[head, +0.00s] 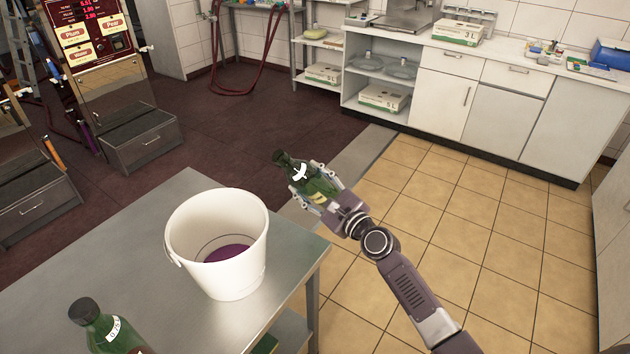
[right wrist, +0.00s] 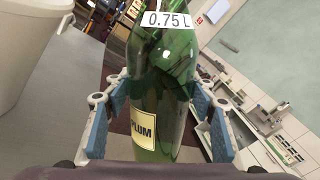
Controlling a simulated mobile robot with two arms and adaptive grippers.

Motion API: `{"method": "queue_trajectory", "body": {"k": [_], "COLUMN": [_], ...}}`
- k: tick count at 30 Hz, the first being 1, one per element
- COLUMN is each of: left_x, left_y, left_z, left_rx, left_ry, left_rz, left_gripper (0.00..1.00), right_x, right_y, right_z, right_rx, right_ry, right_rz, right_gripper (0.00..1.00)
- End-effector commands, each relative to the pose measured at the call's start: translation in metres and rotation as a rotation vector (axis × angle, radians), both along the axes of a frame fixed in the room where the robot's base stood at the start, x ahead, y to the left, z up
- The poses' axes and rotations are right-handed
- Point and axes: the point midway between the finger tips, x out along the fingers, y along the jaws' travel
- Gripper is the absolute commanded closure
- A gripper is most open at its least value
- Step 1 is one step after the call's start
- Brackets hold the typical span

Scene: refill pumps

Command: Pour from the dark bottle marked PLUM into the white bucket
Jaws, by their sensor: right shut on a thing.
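The dark green PLUM bottle (head: 318,188) is held in my right gripper (head: 316,186), beyond the right edge of the table and tilted, its neck towards the upper left. In the right wrist view the bottle (right wrist: 165,85) shows a cream PLUM label and a white 0.75 L tag between the blue finger pads. The white bucket (head: 230,275) stands upright on the metal table, left of the bottle and apart from it. Purple liquid (head: 227,253) lies in its bottom. The bucket's side also shows at the left of the right wrist view (right wrist: 18,50). My left gripper is not in view.
Another green bottle (head: 105,331) with a dark cap stands at the near left of the metal table (head: 120,245). A dispenser (head: 95,50) with fruit labels stands at the back left. White cabinets (head: 445,90) line the back right. The tiled floor right of the table is clear.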

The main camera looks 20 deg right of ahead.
Motion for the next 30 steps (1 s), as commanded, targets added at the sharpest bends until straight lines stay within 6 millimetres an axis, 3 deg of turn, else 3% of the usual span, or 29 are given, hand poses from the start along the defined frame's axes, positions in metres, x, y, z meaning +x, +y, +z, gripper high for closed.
{"method": "queue_trajectory", "body": {"k": [4, 14, 30], "left_x": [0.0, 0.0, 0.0], "left_y": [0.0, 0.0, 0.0], "left_z": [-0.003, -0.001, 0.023], "left_rx": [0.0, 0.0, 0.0], "left_ry": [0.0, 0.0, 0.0], "left_rz": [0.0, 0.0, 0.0], "left_gripper": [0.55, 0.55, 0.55], "right_x": [0.001, 0.002, 0.015], "right_y": [-0.003, -0.005, -0.05], "right_z": [-0.007, -0.006, 0.014], "right_rx": [0.184, 0.215, 0.584], "right_ry": [0.049, 0.058, 0.165], "right_rz": [-0.001, 0.0, 0.0], "right_gripper": [0.93, 0.93, 0.93]}}
